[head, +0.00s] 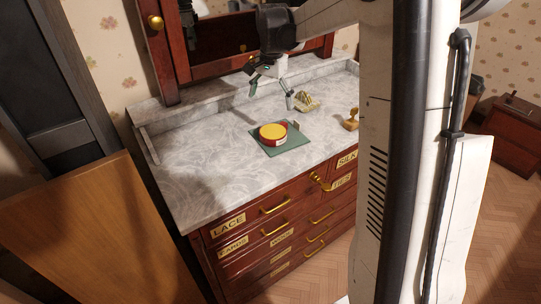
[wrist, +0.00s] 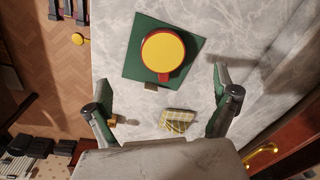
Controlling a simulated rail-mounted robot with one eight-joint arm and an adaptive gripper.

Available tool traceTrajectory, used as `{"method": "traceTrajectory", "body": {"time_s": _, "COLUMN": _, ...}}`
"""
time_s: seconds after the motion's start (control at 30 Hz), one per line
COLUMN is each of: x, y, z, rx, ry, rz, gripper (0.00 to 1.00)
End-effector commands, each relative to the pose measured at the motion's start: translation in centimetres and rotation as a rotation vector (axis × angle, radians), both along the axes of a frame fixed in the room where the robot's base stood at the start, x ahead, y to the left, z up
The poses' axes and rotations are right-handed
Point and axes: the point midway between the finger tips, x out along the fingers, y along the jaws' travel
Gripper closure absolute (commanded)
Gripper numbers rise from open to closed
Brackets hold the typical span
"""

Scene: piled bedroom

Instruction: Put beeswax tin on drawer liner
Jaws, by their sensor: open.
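The beeswax tin (head: 273,134), round with a yellow lid and red side, sits on the green drawer liner (head: 292,148) on the marble dresser top. In the wrist view the tin (wrist: 163,52) rests on the liner (wrist: 135,66), near its middle, with liner showing around it. My gripper (head: 270,93) is open and empty, above the marble behind the tin and apart from it. In the wrist view the two fingers of my gripper (wrist: 160,98) are spread wide, with the tin beyond their tips.
A small checked yellow item (head: 306,101) lies right of the liner. A brass-coloured object (head: 351,120) stands farther right. A small tag-like piece (head: 296,125) is by the tin. A mirror frame (head: 170,50) rises behind. The marble's left side (head: 190,160) is clear.

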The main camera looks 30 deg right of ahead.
Motion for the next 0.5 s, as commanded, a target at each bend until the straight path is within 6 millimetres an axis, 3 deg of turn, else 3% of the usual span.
{"method": "traceTrajectory", "body": {"time_s": 0.2, "x": -5.1, "y": 4.1, "z": 3.8, "rx": -0.035, "ry": -0.089, "rz": 0.173, "gripper": 0.06}}
{"method": "traceTrajectory", "body": {"time_s": 0.5, "x": -12.5, "y": 8.7, "z": 6.6, "rx": -0.097, "ry": -0.209, "rz": 0.406, "gripper": 0.06}}
